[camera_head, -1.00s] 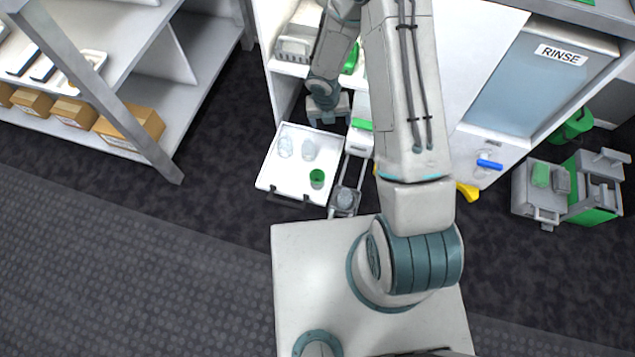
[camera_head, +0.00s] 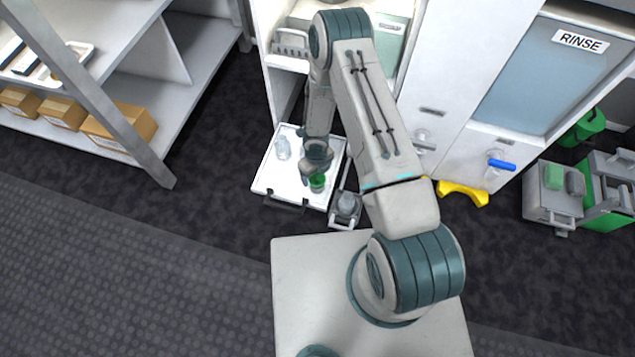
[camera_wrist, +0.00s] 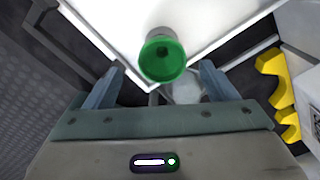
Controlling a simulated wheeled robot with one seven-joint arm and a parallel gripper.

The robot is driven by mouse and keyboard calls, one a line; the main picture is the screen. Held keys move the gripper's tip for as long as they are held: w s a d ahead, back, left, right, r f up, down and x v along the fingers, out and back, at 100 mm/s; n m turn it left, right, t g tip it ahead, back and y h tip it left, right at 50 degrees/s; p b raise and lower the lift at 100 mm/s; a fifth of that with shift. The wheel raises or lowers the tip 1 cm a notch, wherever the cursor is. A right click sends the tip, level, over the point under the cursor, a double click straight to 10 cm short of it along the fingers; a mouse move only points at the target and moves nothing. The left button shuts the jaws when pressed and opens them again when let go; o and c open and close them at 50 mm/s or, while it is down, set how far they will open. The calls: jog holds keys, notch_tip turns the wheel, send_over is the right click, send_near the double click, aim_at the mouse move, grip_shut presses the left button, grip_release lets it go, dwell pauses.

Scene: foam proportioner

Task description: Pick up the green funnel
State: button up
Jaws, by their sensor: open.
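The green funnel (camera_head: 317,182) stands on the white tray (camera_head: 271,181), near its front right corner. In the wrist view the funnel (camera_wrist: 162,60) shows as a round green rim with a dark hole, seen from above at an angle. My gripper (camera_wrist: 158,80) is open, with one finger to each side of the funnel in that view. No contact between fingers and funnel shows. In the head view my wrist hangs over the tray by the funnel and hides the gripper's fingers.
A clear vessel (camera_head: 283,148) stands at the tray's left. A grey holder with a clear container (camera_head: 346,207) is at the tray's right. A cabinet with a RINSE sign (camera_head: 580,41) stands behind, with a yellow piece (camera_head: 463,193) at its foot. Shelving is at left.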

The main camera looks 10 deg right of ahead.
aim_at(317, 178)
jog(key=shift+d+f+b, duration=0.15)
jog(key=shift+f+b, duration=1.25)
jog(key=shift+f, duration=1.3)
jog(key=c, duration=1.1)
